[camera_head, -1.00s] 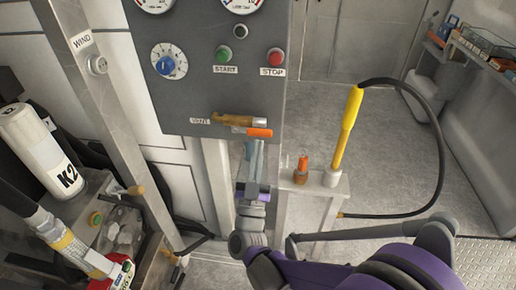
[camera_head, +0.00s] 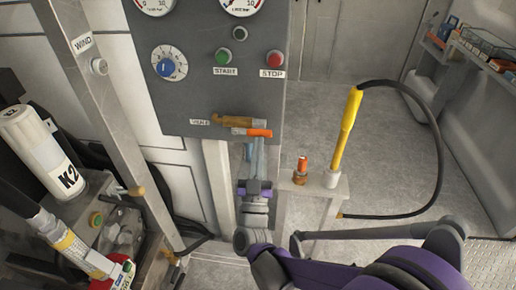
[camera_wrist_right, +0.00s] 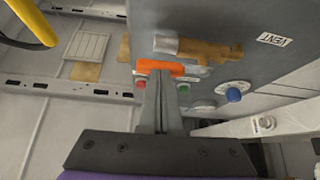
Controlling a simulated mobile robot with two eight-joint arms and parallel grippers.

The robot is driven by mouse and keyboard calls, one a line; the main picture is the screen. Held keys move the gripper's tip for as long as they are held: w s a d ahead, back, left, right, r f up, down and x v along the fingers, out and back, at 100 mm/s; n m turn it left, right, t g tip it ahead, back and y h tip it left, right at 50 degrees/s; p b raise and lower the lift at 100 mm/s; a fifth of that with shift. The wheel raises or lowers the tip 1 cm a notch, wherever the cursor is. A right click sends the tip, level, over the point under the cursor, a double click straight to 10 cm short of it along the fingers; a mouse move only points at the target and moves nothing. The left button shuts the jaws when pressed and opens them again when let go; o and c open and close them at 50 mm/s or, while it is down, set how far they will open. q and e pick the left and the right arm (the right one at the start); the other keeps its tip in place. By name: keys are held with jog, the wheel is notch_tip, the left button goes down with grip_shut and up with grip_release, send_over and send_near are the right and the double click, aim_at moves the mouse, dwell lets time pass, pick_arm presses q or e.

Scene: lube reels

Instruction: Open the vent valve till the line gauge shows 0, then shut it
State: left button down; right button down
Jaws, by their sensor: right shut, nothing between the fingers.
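The vent valve (camera_head: 238,121) is a brass body at the lower edge of the grey panel, beside its VENT label. Its orange lever (camera_head: 259,133) lies crosswise along the panel, just below the body. My right gripper (camera_head: 258,142) is shut and empty, its fingertips right at the lever from below. In the right wrist view the shut fingers (camera_wrist_right: 160,78) point at the orange lever (camera_wrist_right: 158,67); I cannot tell whether they touch. Two dial gauges (camera_head: 241,5) are cut off by the top edge, so their readings are unclear. My left gripper is out of view.
The panel (camera_head: 208,90) also bears a blue knob (camera_head: 166,68), a green START button (camera_head: 223,56) and a red STOP button (camera_head: 275,58). A yellow-handled tool (camera_head: 346,128) with a black hose stands right of the gripper, beside a small orange-topped fitting (camera_head: 301,167).

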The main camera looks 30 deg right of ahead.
jog(key=shift+r, duration=0.15)
jog(key=w+a+r+n+g+y+p, duration=0.1)
jog(key=r+n+y+p, duration=0.3)
jog(key=n, duration=0.7)
jog(key=w+a+r+n+g+y+p, duration=0.1)
jog(key=r+n+y+p, duration=0.3)
jog(key=n+y+p, duration=0.4)
jog(key=a+n+p, duration=0.1)
jog(key=n+p, duration=0.1)
jog(key=n, duration=0.1)
jog(key=shift+w+a+g+y+p, duration=0.2)
jog(key=shift+a+g+y+p, duration=0.1)
jog(key=shift+y, duration=0.1)
jog(key=shift+f, duration=0.1)
